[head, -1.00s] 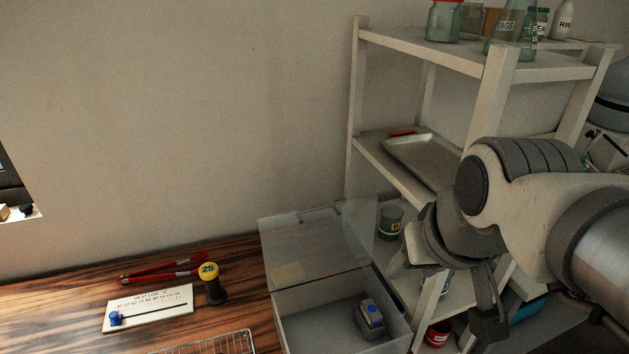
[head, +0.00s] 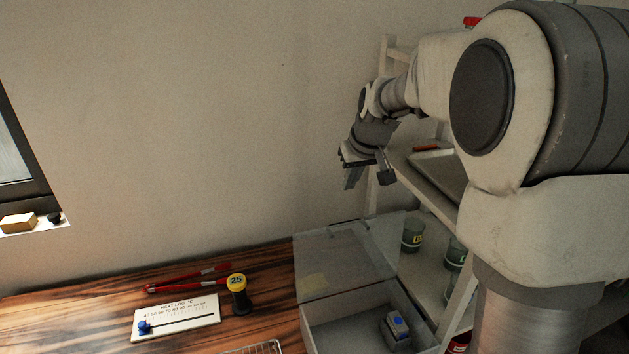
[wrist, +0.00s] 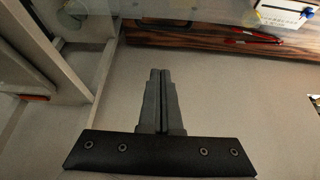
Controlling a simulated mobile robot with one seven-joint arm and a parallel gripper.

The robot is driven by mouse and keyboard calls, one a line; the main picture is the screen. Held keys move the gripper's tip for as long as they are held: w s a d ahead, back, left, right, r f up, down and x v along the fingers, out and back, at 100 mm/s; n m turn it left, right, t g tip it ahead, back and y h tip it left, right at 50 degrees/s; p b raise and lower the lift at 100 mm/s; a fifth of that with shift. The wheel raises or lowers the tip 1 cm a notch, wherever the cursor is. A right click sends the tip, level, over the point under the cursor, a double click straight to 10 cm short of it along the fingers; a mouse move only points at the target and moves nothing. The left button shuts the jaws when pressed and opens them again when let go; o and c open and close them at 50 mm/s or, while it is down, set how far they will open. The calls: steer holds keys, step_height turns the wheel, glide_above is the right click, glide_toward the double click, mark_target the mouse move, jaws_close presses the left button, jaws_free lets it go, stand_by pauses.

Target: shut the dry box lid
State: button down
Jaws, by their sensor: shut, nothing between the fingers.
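The dry box (head: 345,308) stands at the table's right end beside the shelf rack. Its clear lid (head: 345,255) is open, raised behind the box on the wall side. My gripper (head: 352,179) is above and behind the raised lid, near the wall and the rack's left post, apart from the lid. In the wrist view my gripper (wrist: 160,74) has its fingers together, with nothing between them.
The shelf rack (head: 385,62) is close on the right, with a tray and jars. A heat log board (head: 178,318), a yellow-topped weight (head: 237,283) and red tongs (head: 185,280) lie left of the box. A wire rack (head: 262,348) shows at the front edge.

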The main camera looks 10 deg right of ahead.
steer(key=w+x, duration=0.1)
steer(key=x, duration=1.1)
steer(key=shift+s+d+r+p, duration=0.1)
steer(key=shift+s+p, duration=0.1)
steer(key=shift+s, duration=0.9)
steer(key=shift+s+d+r+p, duration=0.1)
steer(key=shift+s+p, duration=0.05)
steer(key=shift+s, duration=0.95)
steer(key=shift+s+d+f+b, duration=0.1)
steer(key=shift+s+b, duration=0.05)
steer(key=shift+b, duration=0.5)
steer(key=shift+s, duration=0.3)
steer(key=shift+b, duration=0.4)
